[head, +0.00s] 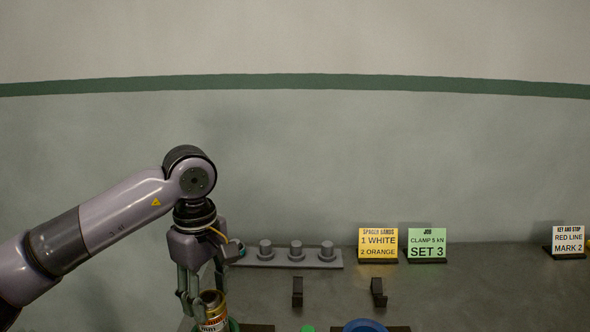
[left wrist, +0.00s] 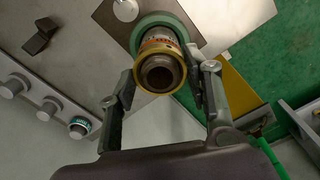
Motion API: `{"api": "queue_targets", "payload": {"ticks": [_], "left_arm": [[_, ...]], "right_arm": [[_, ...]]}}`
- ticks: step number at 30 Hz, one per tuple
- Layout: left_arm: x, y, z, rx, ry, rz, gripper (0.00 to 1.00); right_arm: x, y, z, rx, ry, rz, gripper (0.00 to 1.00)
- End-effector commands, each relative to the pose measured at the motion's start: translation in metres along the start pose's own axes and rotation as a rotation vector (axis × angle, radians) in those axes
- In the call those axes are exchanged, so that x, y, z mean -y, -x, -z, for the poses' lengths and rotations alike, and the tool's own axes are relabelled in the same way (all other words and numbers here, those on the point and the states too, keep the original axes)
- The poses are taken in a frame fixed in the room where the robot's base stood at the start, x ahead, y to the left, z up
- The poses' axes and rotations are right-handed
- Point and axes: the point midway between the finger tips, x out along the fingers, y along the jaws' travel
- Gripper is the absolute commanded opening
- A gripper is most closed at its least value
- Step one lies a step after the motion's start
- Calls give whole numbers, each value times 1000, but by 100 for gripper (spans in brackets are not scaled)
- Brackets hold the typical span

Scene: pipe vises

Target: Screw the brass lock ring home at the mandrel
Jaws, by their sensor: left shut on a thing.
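The brass lock ring (left wrist: 138,77) sits around the end of the dark, hollow-ended mandrel (left wrist: 160,76) in the left wrist view. Behind it are a printed band with white and orange (left wrist: 158,40) and a green collar (left wrist: 180,22). My left gripper (left wrist: 164,82) has a finger on either side of the ring and is shut on it. In the head view my left gripper (head: 203,302) points down over the mandrel at the bottom edge, and its fingers partly hide the ring (head: 211,298). How far the ring is screwed on I cannot tell. My right gripper is not in view.
A grey rail with three pegs (head: 296,257) stands behind the gripper. A yellow card (head: 378,244), a green card (head: 427,244) and a white card (head: 568,240) stand farther right. Two black blocks (head: 297,290) (head: 378,291) and a blue round part (head: 364,326) are nearer.

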Motion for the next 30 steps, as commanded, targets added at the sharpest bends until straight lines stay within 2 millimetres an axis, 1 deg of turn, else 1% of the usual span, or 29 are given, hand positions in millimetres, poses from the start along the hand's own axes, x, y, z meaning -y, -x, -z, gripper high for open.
{"api": "queue_targets", "payload": {"ticks": [11, 14, 24, 27, 30], "left_arm": [[0, 0, 0, 0, -18, -1, 0], [0, 0, 0, 0, -108, -1, 0], [0, 0, 0, 0, -567, -1, 0], [0, 0, 0, 0, -658, -1, 0], [0, 0, 0, 0, -700, -1, 0]], "right_arm": [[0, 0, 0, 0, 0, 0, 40], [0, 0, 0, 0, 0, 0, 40], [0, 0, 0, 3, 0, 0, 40], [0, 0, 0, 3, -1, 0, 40], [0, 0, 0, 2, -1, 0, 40]]}}
